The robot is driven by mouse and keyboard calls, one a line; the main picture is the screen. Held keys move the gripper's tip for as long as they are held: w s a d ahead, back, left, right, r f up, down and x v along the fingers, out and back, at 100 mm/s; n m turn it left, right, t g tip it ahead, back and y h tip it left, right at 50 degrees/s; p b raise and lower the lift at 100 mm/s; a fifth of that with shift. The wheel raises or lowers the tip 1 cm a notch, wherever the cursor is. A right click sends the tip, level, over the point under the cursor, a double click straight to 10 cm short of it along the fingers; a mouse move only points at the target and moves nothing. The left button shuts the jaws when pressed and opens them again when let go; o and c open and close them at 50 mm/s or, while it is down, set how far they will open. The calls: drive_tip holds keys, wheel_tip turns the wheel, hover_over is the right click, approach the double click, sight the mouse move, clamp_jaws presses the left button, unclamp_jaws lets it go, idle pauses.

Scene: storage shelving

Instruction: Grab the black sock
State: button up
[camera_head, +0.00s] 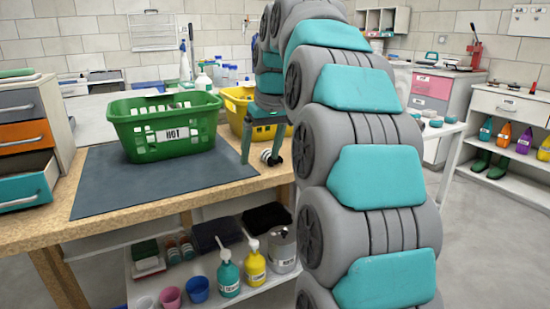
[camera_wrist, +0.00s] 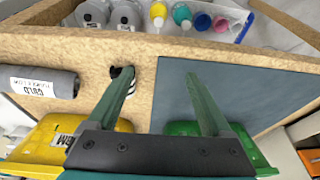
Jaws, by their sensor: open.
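A small black item with white stripes, which looks like the black sock (camera_wrist: 116,71), lies on the wooden tabletop in the wrist view. The left finger crosses in front of it and hides part of it. In the head view it shows as a small black and white bundle (camera_head: 267,156) near the table's right end. My gripper (camera_wrist: 161,72) is open and empty, pointing down over the table. The sock is at the left finger, not centred between the fingers; I cannot tell whether they touch. My gripper also shows in the head view (camera_head: 261,158).
A green basket marked HOT (camera_head: 165,133) stands on a dark mat (camera_head: 110,185). A yellow basket (camera_head: 237,110) stands behind my gripper. A grey roll marked COLD (camera_wrist: 45,83) lies left of the sock. Bottles, cups and dark folded cloths (camera_head: 217,236) fill the shelf below.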

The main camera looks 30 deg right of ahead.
drive_tip(key=t, duration=0.1)
approach(268, 150)
drive_tip(key=shift+w+d+f, duration=0.15)
drive_tip(key=shift+f, duration=0.3)
drive_tip(key=shift+w+d+f, duration=0.15)
drive_tip(key=shift+f, duration=0.3)
drive_tip(key=shift+a+x, duration=0.15)
drive_tip(key=shift+x, duration=1.75)
drive_tip(key=shift+a+x, duration=0.15)
drive_tip(key=shift+x, duration=1.75)
clamp_jaws()
drive_tip(key=shift+r, duration=0.2)
